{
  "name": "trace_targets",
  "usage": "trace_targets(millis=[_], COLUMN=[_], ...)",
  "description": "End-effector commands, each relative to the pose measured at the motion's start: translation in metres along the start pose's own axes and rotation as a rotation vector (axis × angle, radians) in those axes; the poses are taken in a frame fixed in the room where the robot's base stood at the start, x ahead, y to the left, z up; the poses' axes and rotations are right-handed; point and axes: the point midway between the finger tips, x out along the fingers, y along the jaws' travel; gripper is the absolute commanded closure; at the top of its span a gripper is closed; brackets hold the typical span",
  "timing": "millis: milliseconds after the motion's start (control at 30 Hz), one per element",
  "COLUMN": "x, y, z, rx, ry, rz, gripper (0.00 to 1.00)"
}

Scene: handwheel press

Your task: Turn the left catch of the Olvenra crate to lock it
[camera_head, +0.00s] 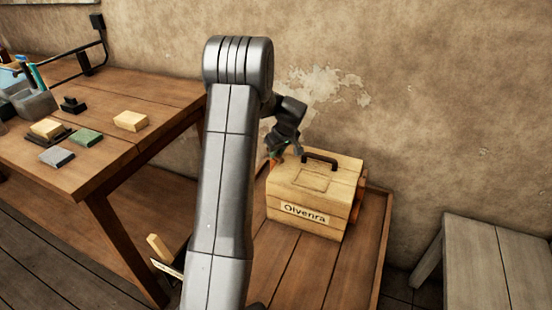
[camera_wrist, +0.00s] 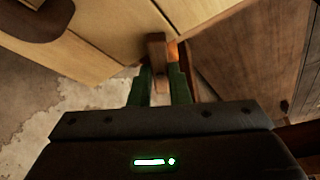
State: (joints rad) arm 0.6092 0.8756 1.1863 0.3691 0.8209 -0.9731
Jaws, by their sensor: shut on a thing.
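The Olvenra crate (camera_head: 285,210) is a pale wooden box with a dark handle on its lid and a name label on its front. Its planks also fill the top of the wrist view (camera_wrist: 110,40). My gripper (camera_head: 272,152) is at the crate's left side in the head view, partly behind my arm. In the wrist view my gripper's green fingers (camera_wrist: 162,78) are shut on the left catch (camera_wrist: 156,48), a brown bar. The catch's lower end is between the fingers, and an orange patch shows beside it. The right catch (camera_head: 359,196) shows as an orange-brown piece on the crate's right side.
The crate stands on a low wooden platform (camera_head: 352,265) with a raised edge on its right. A workbench (camera_head: 165,90) with blocks and tools is at left. A grey stool (camera_head: 490,260) is at right. The plaster wall is close behind the crate.

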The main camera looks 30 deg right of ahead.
Motion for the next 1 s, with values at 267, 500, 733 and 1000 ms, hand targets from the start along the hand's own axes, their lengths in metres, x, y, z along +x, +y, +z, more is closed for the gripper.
trace_targets(millis=[267, 500, 733, 1000], x=[0.0021, 0.0010, 0.0007, 0.0002], y=[0.0039, 0.0050, 0.0057, 0.0061], z=[0.0008, -0.0005, -0.0010, -0.0012], rx=[-0.232, -0.392, -0.487, -0.531], ry=[0.000, -0.001, -0.002, -0.002], rz=[-0.095, -0.161, -0.201, -0.218], gripper=[1.00, 1.00, 1.00, 1.00])
